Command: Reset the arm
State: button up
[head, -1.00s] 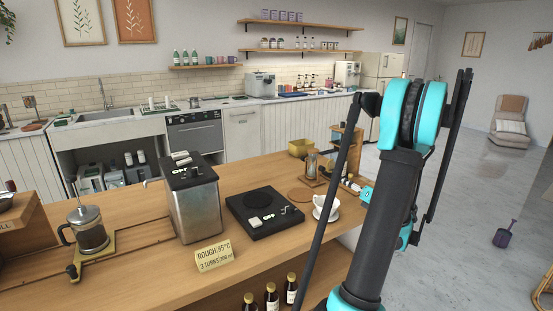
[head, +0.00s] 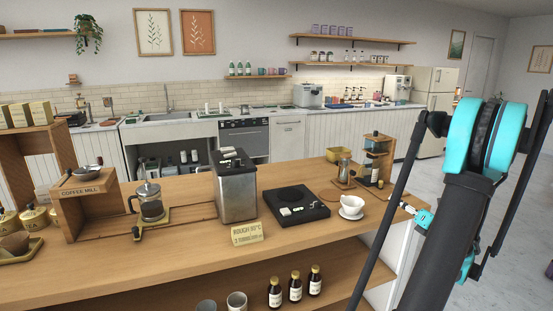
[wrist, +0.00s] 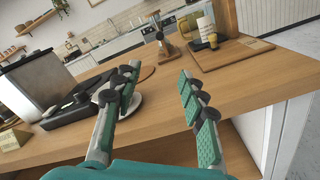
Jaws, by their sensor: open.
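My gripper (wrist: 158,105) is open in the wrist view, its two green-padded fingers apart with nothing between them. It is above the right part of the wooden counter (wrist: 250,72). The white cup on its saucer lies partly hidden behind the left finger in the wrist view. In the head view my arm rises at the right side, with a turquoise joint at the top. A small turquoise part of my gripper shows beyond the arm at the counter's right end.
The counter holds a coffee mill (head: 85,198), a French press (head: 150,203), a steel machine (head: 236,188), a black scale (head: 296,206), a white cup (head: 351,203) and a wooden stand (head: 377,160). Bottles (head: 295,287) stand on the shelf below. Open floor lies to the right.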

notch_tip(320, 180, up, 10)
jog(key=a+r+m+t+h, duration=0.1)
jog(key=m+h, duration=1.1)
jog(key=m, duration=0.7)
jog(key=s+a+f+m+g+y, duration=0.5)
jog(key=s+a+f+m+g, duration=0.8)
jog(key=s+a+f, duration=1.1)
jog(key=shift+s+a+f+m+g+y, duration=0.15)
jog(key=shift+s+f+m+g+y, duration=0.3)
jog(key=shift+s, duration=0.6)
